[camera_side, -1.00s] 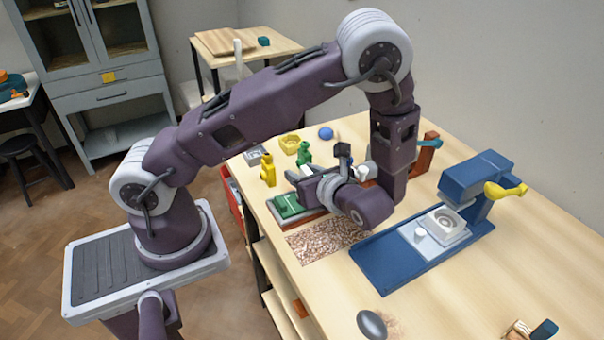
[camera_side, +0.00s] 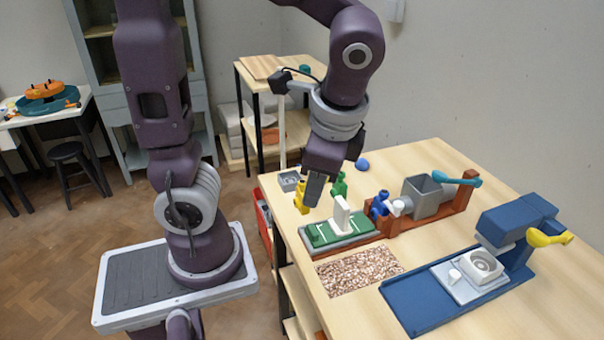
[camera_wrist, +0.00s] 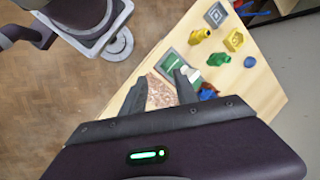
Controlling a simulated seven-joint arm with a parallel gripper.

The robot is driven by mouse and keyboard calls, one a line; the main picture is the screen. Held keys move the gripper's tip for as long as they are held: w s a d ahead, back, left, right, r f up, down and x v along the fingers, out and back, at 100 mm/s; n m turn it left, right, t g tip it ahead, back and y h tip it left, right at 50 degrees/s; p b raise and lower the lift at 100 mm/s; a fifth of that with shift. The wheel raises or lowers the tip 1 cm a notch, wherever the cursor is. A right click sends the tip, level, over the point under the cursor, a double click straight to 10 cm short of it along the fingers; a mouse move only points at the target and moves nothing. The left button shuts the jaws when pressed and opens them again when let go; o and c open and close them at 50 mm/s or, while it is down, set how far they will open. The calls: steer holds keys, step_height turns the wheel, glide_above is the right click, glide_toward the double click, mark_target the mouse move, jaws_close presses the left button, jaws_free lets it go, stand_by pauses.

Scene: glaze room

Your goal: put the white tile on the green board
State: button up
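The white tile (camera_side: 342,214) stands upright on the right part of the green board (camera_side: 319,236), which has pale markings. In the wrist view, the green board (camera_wrist: 172,62) and the partly hidden white tile (camera_wrist: 193,76) lie beyond the right finger. My gripper (camera_side: 314,190) hangs above and behind the board in the side view, apart from the tile. In the wrist view my gripper (camera_wrist: 163,76) has its two fingers spread with nothing between them.
Yellow (camera_side: 300,200) and green figures (camera_side: 339,185) stand behind the board. A grey box on a red-brown base (camera_side: 424,197) and a blue press (camera_side: 432,290) stand to the right. A speckled patch (camera_side: 358,271) lies in front.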

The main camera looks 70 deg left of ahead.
steer(key=s+d+r+n+t+h, duration=0.2)
steer(key=s+r+n+t+h, duration=0.1)
steer(key=s+r+n+t, duration=0.1)
steer(key=shift+s+d+r+n+t+h, duration=0.2)
steer(key=shift+d+r+n+t+h, duration=0.15)
steer(key=shift+n+t, duration=0.8)
